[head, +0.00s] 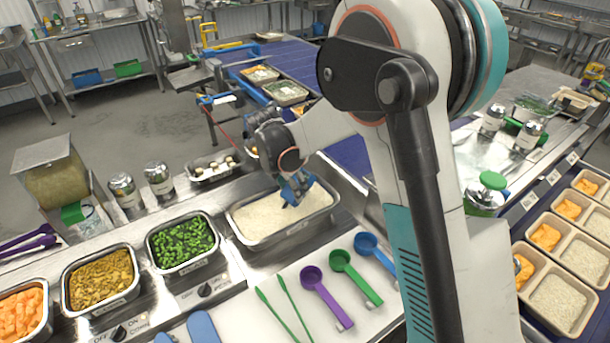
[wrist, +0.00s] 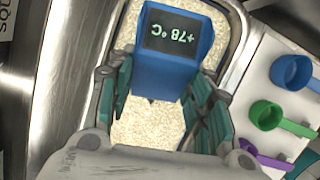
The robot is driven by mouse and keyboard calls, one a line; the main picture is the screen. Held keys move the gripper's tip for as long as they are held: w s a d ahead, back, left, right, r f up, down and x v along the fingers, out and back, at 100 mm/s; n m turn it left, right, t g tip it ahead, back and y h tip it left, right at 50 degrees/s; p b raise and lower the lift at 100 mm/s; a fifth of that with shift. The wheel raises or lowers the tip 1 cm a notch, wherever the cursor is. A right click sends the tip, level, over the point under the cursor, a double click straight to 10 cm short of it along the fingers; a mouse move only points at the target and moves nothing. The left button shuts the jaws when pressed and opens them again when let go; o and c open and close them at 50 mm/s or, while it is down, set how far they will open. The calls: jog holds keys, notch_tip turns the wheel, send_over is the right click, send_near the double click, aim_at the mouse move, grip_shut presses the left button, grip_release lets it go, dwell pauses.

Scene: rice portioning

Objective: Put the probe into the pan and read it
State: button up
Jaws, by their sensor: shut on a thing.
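The probe (wrist: 172,72) is a blue block with a dark display, held between my gripper's fingers. Its display reads +78 °C, upside down in the wrist view. In the head view the probe (head: 296,190) is low over the white rice in the steel pan (head: 287,236). Its stem does not show clearly, so I cannot see how deep it goes. My gripper (wrist: 165,95) is shut on the probe, with green-padded fingers on either side. In the head view my gripper (head: 288,178) reaches down to the pan from behind.
Pans of peas (head: 181,244), brown food (head: 101,281) and orange pieces (head: 20,315) stand to the left. Purple (head: 327,300), green (head: 355,278) and blue (head: 376,253) scoops lie on a white board in front. Tan trays (head: 555,298) stand at the right.

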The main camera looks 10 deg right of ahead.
jog(key=shift+r, duration=0.1)
notch_tip(320, 180, up, 10)
jog(key=p, duration=0.5)
jog(key=shift+f+p, duration=0.25)
jog(key=shift+p, duration=0.05)
jog(key=shift+s, duration=0.1)
dwell(0.4)
